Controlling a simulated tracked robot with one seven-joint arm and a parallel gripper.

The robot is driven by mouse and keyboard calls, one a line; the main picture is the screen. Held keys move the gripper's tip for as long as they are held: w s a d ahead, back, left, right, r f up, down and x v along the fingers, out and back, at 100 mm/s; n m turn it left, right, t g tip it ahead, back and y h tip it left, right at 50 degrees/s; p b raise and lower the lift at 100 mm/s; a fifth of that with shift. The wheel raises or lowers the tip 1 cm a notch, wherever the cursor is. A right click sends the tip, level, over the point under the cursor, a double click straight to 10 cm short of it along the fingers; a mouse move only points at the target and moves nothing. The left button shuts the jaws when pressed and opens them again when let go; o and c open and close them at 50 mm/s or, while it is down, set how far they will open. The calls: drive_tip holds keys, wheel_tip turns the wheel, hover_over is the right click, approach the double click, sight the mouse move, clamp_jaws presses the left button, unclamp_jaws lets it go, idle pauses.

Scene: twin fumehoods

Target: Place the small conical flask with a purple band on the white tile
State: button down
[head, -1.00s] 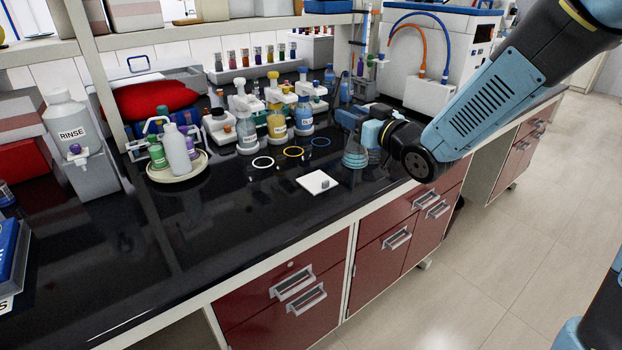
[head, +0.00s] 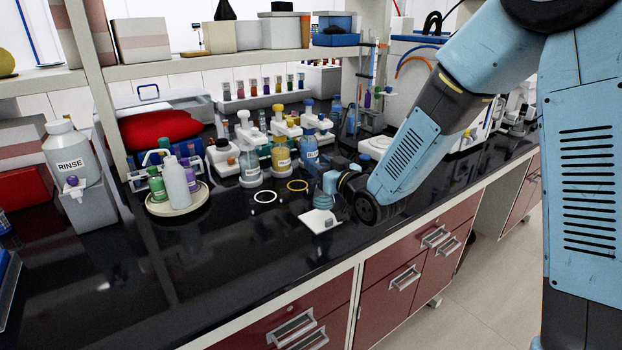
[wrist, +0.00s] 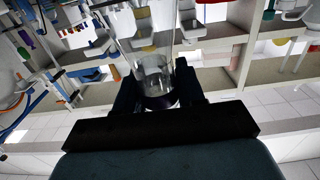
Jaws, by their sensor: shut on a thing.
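A small clear conical flask (head: 323,201) with bluish tint is held in my gripper (head: 332,182). In the wrist view the glass (wrist: 154,72) sits between the two dark fingers of my gripper (wrist: 158,92). I cannot make out a purple band clearly. The white tile (head: 311,217) lies flat on the black bench, near its front edge, with a small grey object (head: 328,223) at its right corner. In the head view the flask's base overlaps the tile's back edge; I cannot tell whether it touches.
A white ring (head: 265,197) and a yellow ring (head: 297,186) lie left of and behind the flask. Several stoppered bottles (head: 281,156) stand behind them. A round tray (head: 178,205) with a wash bottle stands at left. The bench front-left is clear.

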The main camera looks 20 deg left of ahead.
drive_tip(key=f, duration=0.1)
drive_tip(key=a+f, duration=0.1)
drive_tip(key=f, duration=0.2)
drive_tip(key=shift+w+a+f, duration=0.2)
drive_tip(key=shift+w+f, duration=0.1)
drive_tip(key=shift+w, duration=0.05)
drive_tip(key=c, duration=0.7)
unclamp_jaws()
